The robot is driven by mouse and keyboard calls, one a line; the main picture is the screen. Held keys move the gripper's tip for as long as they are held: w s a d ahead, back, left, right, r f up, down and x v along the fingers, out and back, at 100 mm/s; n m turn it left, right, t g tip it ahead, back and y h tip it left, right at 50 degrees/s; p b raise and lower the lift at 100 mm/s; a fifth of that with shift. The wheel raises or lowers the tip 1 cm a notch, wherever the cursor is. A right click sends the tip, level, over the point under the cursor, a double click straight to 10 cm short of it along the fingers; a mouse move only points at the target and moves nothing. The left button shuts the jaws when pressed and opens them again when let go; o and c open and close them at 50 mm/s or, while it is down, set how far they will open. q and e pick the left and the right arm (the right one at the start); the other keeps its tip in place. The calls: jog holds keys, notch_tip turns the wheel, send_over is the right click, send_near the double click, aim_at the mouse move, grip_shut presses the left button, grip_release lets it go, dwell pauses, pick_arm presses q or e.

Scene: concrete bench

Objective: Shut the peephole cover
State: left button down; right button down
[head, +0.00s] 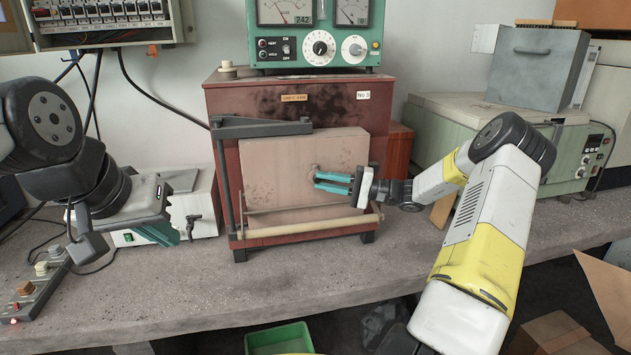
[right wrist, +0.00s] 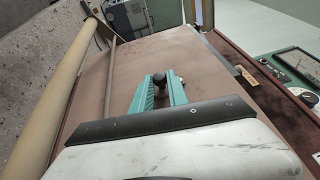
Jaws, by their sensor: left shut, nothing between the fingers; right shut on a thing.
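A small furnace-like box (head: 225,100) with dark red-brown sides stands on the bench, its tan door panel (head: 280,165) facing me. The panel also fills the right wrist view (right wrist: 130,60). My right gripper (head: 318,181) is at the panel's right half. In the right wrist view, its teal fingers (right wrist: 168,88) are shut on a small dark round knob (right wrist: 180,80). The peephole cover is mostly hidden by the gripper, so I cannot tell how it sits. My left gripper (head: 170,238) is shut and empty, low over the bench at left.
A dark metal arm (head: 262,128) runs across the panel's top, and a pale roller bar (head: 300,229) crosses below it. A green meter unit (head: 318,35) stands on the box. A white device (head: 190,200) is behind my left gripper. Bench space in front is clear.

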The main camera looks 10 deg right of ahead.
jog(key=shift+a, duration=0.1)
dwell(0.3)
jog(key=c, duration=1.3)
grip_release()
jog(key=v, duration=0.8)
jog(key=shift+a, duration=0.1)
